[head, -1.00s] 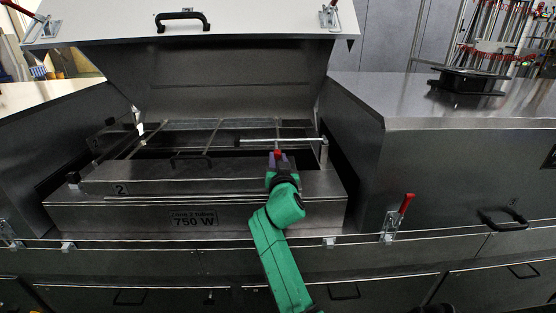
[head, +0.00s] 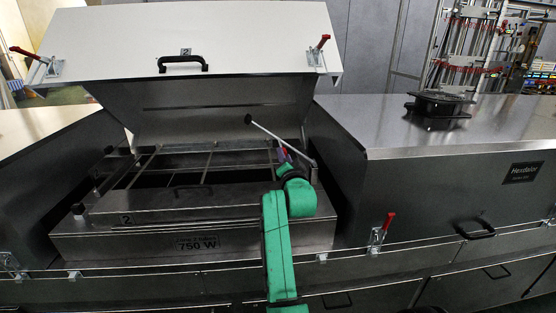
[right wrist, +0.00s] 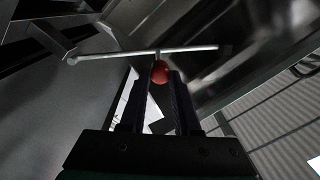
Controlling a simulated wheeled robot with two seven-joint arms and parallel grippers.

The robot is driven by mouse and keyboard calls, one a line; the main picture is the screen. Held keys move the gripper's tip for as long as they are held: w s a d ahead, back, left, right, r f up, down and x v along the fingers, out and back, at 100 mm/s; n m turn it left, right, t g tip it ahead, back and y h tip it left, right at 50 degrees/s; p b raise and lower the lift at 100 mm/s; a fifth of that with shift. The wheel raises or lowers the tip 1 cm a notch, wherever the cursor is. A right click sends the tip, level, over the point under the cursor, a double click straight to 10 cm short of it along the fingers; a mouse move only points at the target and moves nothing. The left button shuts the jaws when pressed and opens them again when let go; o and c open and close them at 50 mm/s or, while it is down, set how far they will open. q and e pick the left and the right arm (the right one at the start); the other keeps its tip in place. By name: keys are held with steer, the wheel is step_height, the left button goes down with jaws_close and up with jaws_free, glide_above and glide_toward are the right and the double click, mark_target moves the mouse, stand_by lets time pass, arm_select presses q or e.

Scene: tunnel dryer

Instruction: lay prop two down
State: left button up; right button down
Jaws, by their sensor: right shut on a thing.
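Prop two is a thin pale metal rod (head: 270,133) on the right side of the open section marked 2. My right gripper (head: 284,157) is at the rod, mostly hidden behind my green wrist. In the right wrist view my right gripper (right wrist: 158,85) is shut on the rod's red knob (right wrist: 159,71), and the rod (right wrist: 185,49) crosses just beyond the fingertips. My left gripper is not in view.
The white lid (head: 230,45) stands raised behind the rod. The open frame (head: 170,207) of section 2 lies below it. A steel housing (head: 450,140) on the right carries a black fitting (head: 438,108). A red-handled clamp (head: 381,232) is on the front.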

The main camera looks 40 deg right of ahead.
steer(key=shift+s+d+r+m+p, duration=0.35)
steer(key=shift+d+r+m+p, duration=0.2)
steer(key=shift+r+m, duration=0.1)
steer(key=shift+s+d+r+m+p, duration=0.45)
steer(key=shift+r+m+p, duration=0.1)
steer(key=shift+r, duration=0.15)
steer(key=shift+s+d+r+m+p, duration=0.3)
steer(key=shift+d+r+m+p, duration=0.2)
steer(key=shift+r+m, duration=0.15)
